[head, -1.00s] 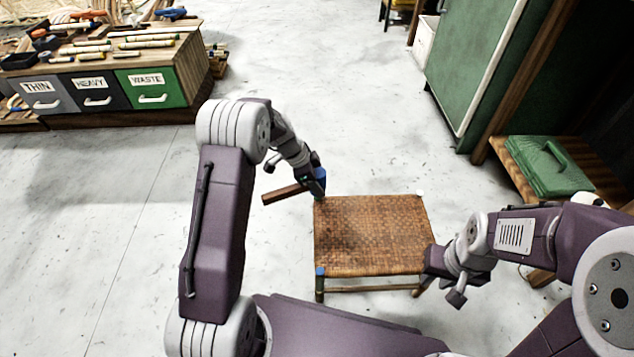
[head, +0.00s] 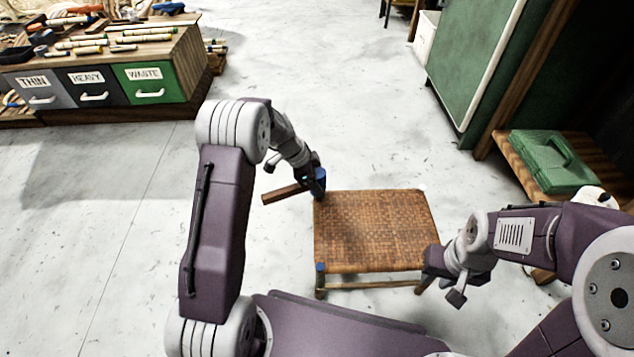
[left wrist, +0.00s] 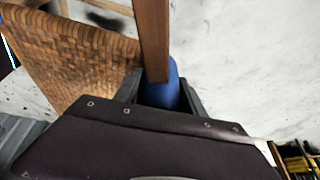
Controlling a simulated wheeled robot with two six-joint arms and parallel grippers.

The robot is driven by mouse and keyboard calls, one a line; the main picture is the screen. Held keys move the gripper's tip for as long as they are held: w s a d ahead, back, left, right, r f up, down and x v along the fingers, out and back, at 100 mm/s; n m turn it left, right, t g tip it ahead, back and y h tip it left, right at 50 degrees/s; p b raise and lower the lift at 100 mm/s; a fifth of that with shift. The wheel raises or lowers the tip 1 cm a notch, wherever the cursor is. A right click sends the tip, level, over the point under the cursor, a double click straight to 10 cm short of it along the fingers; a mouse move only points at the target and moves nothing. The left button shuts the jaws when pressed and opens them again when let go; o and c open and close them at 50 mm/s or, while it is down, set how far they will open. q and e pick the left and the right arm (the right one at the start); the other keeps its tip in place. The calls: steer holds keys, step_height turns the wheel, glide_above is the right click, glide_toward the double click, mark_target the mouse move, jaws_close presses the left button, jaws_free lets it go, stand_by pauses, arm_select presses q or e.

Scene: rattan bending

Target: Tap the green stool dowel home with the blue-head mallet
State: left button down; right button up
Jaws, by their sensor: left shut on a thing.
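The stool (head: 375,235) has a woven seat and wooden legs. A blue dowel end (head: 320,267) shows at its front left corner. My left gripper (head: 318,190) is shut on the mallet's blue head (head: 320,176), at the stool's back left corner. The wooden handle (head: 285,194) sticks out to the left. In the left wrist view the blue head (left wrist: 162,92) sits between the fingers, beside the woven seat (left wrist: 75,60). The green dowel cannot be made out; the mallet and gripper cover that corner. My right gripper (head: 432,265) is at the front right corner; its jaws are unclear.
A drawer unit (head: 150,85) labelled THIN, HEAVY and WASTE stands at the back left. A green case (head: 550,160) lies on a wooden surface at the right, near a green cabinet (head: 470,70). The floor behind the stool is clear.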

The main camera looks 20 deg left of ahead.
arm_select(q)
step_height(320, 180, up, 4)
steer(key=shift+f+p, duration=0.25)
steer(key=shift+p, duration=0.7)
steer(key=shift+f, duration=0.15)
steer(key=shift+f+b, duration=0.5)
steer(key=shift+b, duration=0.15)
step_height(320, 180, down, 4)
steer(key=b, duration=0.3)
steer(key=shift+r, duration=0.1)
steer(key=shift+r+p, duration=1.35)
steer(key=shift+r, duration=0.8)
